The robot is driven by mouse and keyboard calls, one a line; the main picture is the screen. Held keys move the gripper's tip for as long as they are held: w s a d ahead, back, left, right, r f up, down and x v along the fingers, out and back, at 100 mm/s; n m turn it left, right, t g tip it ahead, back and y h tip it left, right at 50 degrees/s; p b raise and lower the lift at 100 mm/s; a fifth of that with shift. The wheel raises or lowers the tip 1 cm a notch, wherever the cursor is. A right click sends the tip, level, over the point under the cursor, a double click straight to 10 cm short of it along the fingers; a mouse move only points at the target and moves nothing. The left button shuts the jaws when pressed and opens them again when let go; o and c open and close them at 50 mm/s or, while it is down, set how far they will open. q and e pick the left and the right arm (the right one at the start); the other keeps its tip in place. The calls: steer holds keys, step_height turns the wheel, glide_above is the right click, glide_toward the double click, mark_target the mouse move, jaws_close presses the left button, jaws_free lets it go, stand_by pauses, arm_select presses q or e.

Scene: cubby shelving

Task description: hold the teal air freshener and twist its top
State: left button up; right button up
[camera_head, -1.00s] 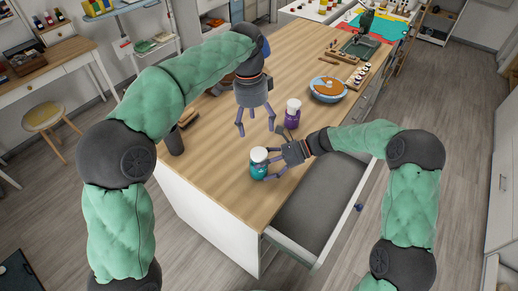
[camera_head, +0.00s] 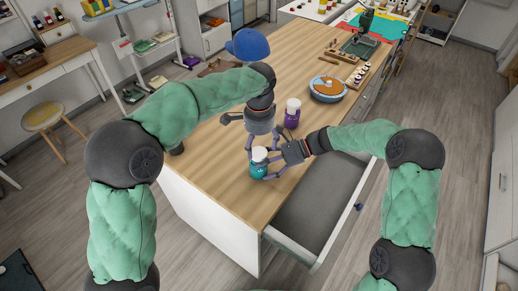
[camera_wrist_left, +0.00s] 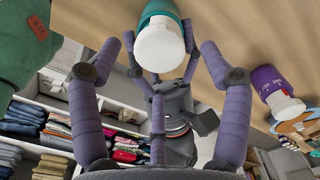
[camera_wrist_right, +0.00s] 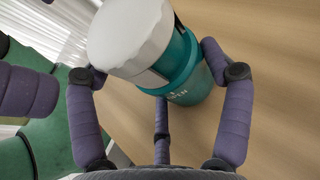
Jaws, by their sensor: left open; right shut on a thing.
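The teal air freshener (camera_head: 259,169) with a white top (camera_head: 259,154) stands upright on the wooden counter near its front edge. My right gripper (camera_head: 268,167) is shut on its teal body from the right; the right wrist view shows the fingers around the teal body (camera_wrist_right: 192,78) below the white top (camera_wrist_right: 130,35). My left gripper (camera_head: 262,146) is open just above the top, pointing down. In the left wrist view its fingers (camera_wrist_left: 165,50) are spread on both sides of the white top (camera_wrist_left: 159,45). Whether they touch it I cannot tell.
A purple bottle with a white cap (camera_head: 292,114) stands behind, close to both grippers. A blue bowl (camera_head: 327,89) is farther back. An open drawer (camera_head: 315,205) juts out from the counter's right side. A blue cap (camera_head: 248,45) lies at the back left.

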mark_target(259, 156)
arm_select(q)
steer(key=shift+f, duration=1.45)
steer(key=c, duration=1.2)
